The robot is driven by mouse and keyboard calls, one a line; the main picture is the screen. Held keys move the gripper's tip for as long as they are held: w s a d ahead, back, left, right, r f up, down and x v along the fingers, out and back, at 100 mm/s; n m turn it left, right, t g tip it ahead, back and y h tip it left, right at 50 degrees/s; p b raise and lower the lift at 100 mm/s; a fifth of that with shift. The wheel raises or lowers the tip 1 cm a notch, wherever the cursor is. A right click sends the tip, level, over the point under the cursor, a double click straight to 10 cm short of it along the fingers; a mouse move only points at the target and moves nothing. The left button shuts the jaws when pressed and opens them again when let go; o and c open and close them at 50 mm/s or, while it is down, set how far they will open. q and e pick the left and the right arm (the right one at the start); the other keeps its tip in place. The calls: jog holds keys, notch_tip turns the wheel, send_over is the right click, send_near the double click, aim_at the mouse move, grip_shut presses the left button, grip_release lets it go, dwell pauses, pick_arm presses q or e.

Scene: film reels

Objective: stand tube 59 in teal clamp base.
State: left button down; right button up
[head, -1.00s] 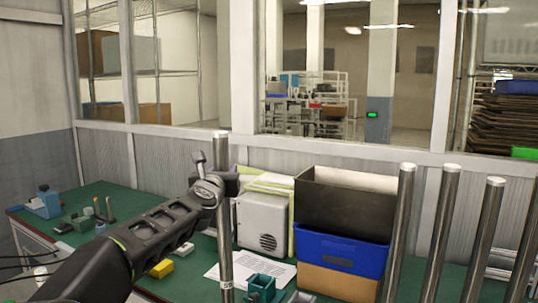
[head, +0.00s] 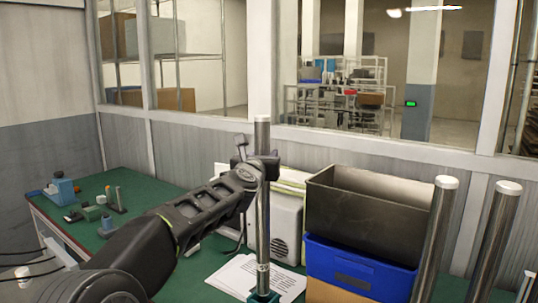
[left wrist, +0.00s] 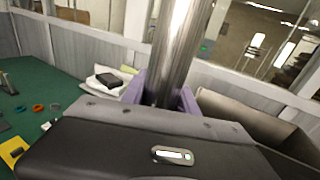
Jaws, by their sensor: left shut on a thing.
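My left gripper (head: 256,165) is shut on an upright steel tube (head: 263,225), holding it in its upper part. A small label shows low on the tube, too small to read surely. The teal clamp base (head: 264,298) shows at the bottom edge of the head view, at the tube's lower end. I cannot tell whether the tube is inside the base or just in front of it. In the left wrist view, the tube (left wrist: 174,50) rises between the purple fingers of the gripper (left wrist: 160,98). My right gripper is not in view.
More steel tubes (head: 435,235) stand at the right. A dark bin (head: 370,215) sits on a blue bin (head: 360,268), right of the held tube. A white box (head: 287,225) and paper sheets (head: 240,275) are close behind it. Small parts lie at the left of the green table (head: 150,195).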

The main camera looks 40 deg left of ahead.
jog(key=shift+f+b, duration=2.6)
jog(key=shift+b, duration=0.05)
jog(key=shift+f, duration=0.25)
